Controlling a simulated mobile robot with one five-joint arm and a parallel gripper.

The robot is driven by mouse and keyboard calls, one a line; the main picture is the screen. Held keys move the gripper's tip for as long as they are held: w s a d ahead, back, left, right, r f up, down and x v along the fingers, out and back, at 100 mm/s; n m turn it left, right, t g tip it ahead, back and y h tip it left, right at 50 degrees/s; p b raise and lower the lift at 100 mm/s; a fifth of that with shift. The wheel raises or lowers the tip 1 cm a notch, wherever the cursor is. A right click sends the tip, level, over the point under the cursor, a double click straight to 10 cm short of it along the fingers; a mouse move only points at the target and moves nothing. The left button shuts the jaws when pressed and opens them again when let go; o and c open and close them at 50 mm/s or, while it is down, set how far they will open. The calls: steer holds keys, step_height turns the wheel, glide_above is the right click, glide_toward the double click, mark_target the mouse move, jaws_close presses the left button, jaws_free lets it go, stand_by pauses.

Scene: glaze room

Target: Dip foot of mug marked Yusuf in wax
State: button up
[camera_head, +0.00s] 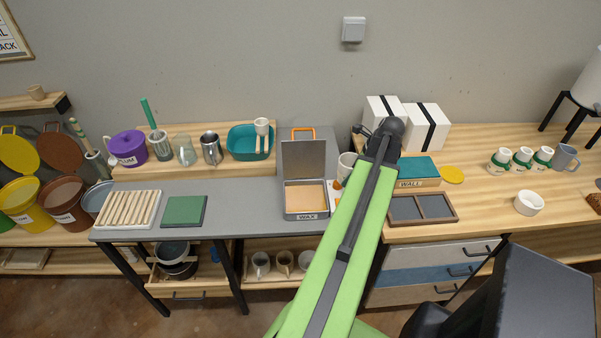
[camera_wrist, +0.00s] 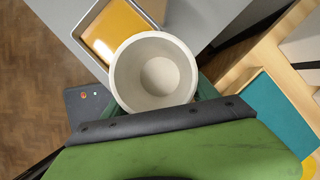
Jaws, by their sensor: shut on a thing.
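My gripper (camera_wrist: 157,98) is shut on a white mug (camera_wrist: 155,45). In the wrist view I look down into the mug's open, empty inside; it appears upright. Its foot and any name on it are hidden. In the head view the mug (camera_head: 345,162) shows just left of my arm, which hides most of the gripper. The wax pan (camera_head: 306,214), labelled WAX, stands on the grey table with its lid raised and amber wax inside. The pan's wax also shows in the wrist view (camera_wrist: 118,32), beside and beyond the mug. The mug is to the right of the pan, not over it.
A slatted rack (camera_head: 128,210) and a green mat (camera_head: 184,211) lie left on the grey table. To the right are a teal box marked WALL (camera_head: 418,172), a dark two-part tray (camera_head: 420,208) and white boxes (camera_head: 425,126). Several small white-and-green cups (camera_head: 522,158) stand farther right.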

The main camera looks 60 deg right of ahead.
steer(key=shift+s, duration=0.15)
steer(key=w+a+n+y, duration=0.1)
steer(key=w+a+n, duration=0.3)
steer(key=w+a, duration=0.65)
steer(key=b, duration=0.8)
glide_above(304, 201)
steer(key=s, duration=0.2)
steer(key=shift+m, duration=0.3)
steer(key=f, duration=0.8)
steer(key=shift+w+d, duration=0.2)
steer(key=shift+f+b, duration=0.85)
steer(key=shift+r, duration=0.15)
steer(key=shift+r+p, duration=1.4)
steer(key=shift+p, duration=0.15)
